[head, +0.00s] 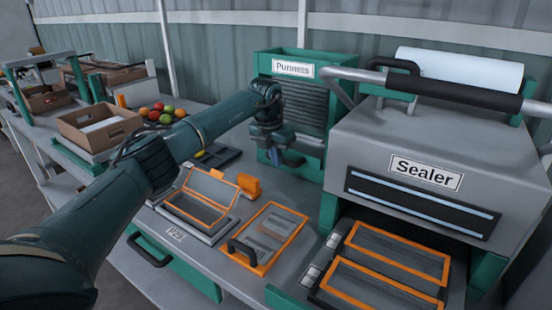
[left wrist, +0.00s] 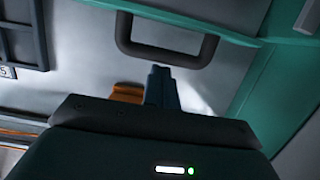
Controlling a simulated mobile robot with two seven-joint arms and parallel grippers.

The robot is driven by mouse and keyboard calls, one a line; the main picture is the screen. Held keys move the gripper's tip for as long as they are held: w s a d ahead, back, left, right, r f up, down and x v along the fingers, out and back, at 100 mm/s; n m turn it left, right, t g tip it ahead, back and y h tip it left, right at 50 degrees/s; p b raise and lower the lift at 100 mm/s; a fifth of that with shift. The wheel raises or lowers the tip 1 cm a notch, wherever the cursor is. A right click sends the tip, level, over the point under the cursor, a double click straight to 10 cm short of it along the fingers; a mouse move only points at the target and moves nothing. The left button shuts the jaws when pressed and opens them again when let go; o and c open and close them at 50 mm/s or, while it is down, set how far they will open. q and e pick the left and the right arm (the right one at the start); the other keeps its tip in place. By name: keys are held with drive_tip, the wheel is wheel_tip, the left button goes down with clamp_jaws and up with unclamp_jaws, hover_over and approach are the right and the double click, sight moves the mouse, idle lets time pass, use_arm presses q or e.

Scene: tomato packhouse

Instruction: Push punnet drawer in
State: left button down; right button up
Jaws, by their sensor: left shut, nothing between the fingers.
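The green punnet dispenser (head: 265,65), labelled "Punnets", stands at the back of the bench, with a grey slatted front. My left gripper (head: 290,161) is at its lower front and hides part of it. In the left wrist view the shut, empty blue-grey fingers (left wrist: 160,84) point toward a dark U-shaped handle (left wrist: 166,61) on a green edge (left wrist: 180,15), which looks like the punnet drawer's front. A small gap seems to show between fingertips and handle; contact is hard to judge. How far the drawer stands out is hidden in the head view. My right gripper is not in view.
The sealer (head: 420,135) stands close on the right. Tomatoes (head: 160,112) and a cardboard box (head: 100,128) are at left. A green bench drawer (head: 185,272) with a black handle is below.

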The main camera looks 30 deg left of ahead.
use_arm(q)
drive_tip(key=v, duration=1.2)
drive_tip(key=shift+r, duration=0.35)
drive_tip(key=shift+s, duration=0.2)
